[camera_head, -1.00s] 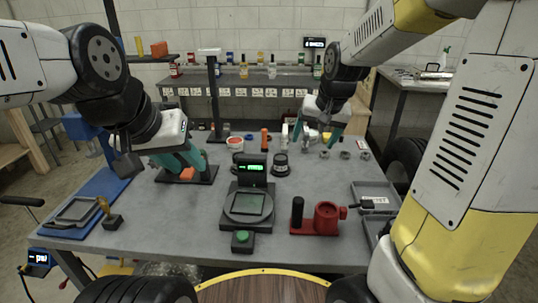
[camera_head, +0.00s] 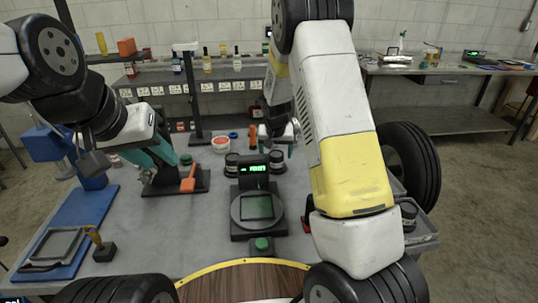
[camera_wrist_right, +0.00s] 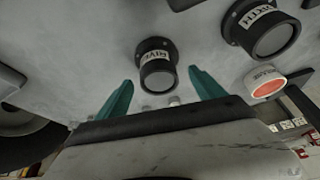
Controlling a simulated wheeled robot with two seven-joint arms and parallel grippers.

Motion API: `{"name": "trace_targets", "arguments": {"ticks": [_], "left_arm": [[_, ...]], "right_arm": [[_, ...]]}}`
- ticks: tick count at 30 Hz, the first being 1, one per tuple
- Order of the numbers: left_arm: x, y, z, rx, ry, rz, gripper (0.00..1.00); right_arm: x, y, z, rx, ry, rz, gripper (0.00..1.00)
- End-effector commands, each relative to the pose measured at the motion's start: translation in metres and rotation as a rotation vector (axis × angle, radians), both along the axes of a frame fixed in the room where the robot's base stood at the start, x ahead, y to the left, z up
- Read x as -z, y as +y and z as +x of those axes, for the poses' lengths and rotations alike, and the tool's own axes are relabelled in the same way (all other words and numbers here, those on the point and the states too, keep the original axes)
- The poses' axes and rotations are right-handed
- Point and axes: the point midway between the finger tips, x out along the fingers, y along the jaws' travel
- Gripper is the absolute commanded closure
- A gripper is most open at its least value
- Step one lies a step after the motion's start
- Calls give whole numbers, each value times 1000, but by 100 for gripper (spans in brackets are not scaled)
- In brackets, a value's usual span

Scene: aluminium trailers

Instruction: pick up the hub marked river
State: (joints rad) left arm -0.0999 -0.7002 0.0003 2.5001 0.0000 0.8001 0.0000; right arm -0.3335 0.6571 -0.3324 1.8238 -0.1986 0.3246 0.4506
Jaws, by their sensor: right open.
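The river hub (camera_wrist_right: 156,65), a dark flanged cylinder with a white label partly reading "RIVE", lies between and just ahead of my right gripper's teal fingers (camera_wrist_right: 158,95) in the right wrist view. The fingers are apart and not touching it. In the head view this hub (camera_head: 277,161) stands right of the scale's display, with my right gripper (camera_head: 277,138) just behind it, partly hidden. A second hub, its label ending in "RTH" (camera_wrist_right: 262,28), stands beside it; it is left of the display in the head view (camera_head: 232,163). My left gripper (camera_head: 160,152) is by an orange-handled stand; its opening is unclear.
The scale (camera_head: 257,207) with a green button stands at the front middle. A white tub with a red top (camera_head: 220,145) is behind the hubs. A blue board (camera_head: 65,235) lies left. My right arm hides much of the table's right side.

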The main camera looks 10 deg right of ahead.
Motion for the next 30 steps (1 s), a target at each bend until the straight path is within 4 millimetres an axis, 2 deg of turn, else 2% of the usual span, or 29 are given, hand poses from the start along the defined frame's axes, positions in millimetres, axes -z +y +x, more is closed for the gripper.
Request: {"name": "trace_targets", "arguments": {"ticks": [3,6,15,27,30], "left_arm": [[0,0,0,0,0,0,64],[0,0,0,0,0,0,64],[0,0,0,0,0,0,64],[0,0,0,0,0,0,64],[0,0,0,0,0,0,64]], "right_arm": [[19,-3,7,0,3,0,21],[27,-3,11,-1,2,0,21],[30,-3,13,-1,0,1,23],[30,-3,12,-1,1,1,100],[30,-3,12,-1,1,1,100]]}}
